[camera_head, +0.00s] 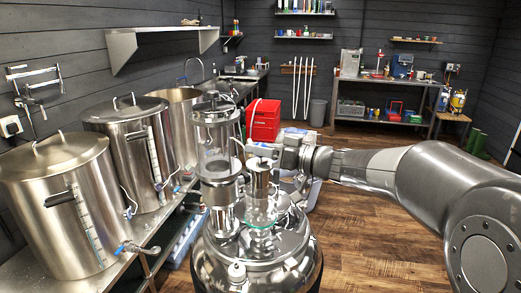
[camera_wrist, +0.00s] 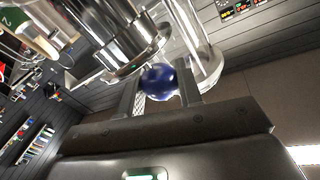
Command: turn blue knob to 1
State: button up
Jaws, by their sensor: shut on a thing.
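In the wrist view, the round blue knob (camera_wrist: 158,82) sits between the two fingers of my gripper (camera_wrist: 160,92), beside a steel fitting and a clear glass column. My gripper is shut on it. In the head view, my gripper (camera_head: 262,157) reaches in from the right to the upper fittings of the steel vessel (camera_head: 258,262). I cannot make out the knob there. I see no pointer or number 1 by the knob, so its setting cannot be told.
A glass cylinder with steel ends (camera_head: 216,150) stands on the vessel, close left of my gripper. Large lidded steel pots (camera_head: 62,210) line the bench at left. A red box (camera_head: 264,120) stands behind. The wooden floor (camera_head: 365,225) at right is clear below my arm.

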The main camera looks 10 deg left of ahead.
jog(key=n+g, duration=0.3)
jog(key=g, duration=0.2)
jog(key=n+g, duration=0.4)
jog(key=g, duration=0.2)
jog(key=shift+w+h, duration=0.1)
jog(key=shift+h, duration=0.3)
jog(key=n+g+h, duration=0.4)
jog(key=n+g, duration=0.1)
jog(key=g, duration=0.1)
jog(key=shift+g, duration=0.3)
jog(key=shift+n+g+h, duration=0.6)
jog(key=shift+n+h, duration=0.1)
jog(key=shift+h, duration=0.2)
jog(key=shift+a+r+n+g+h, duration=0.1)
jog(key=shift+n+g+h, duration=0.3)
jog(key=shift+n+h, duration=0.15)
jog(key=o, duration=1)
jog(key=shift+c, duration=0.2)
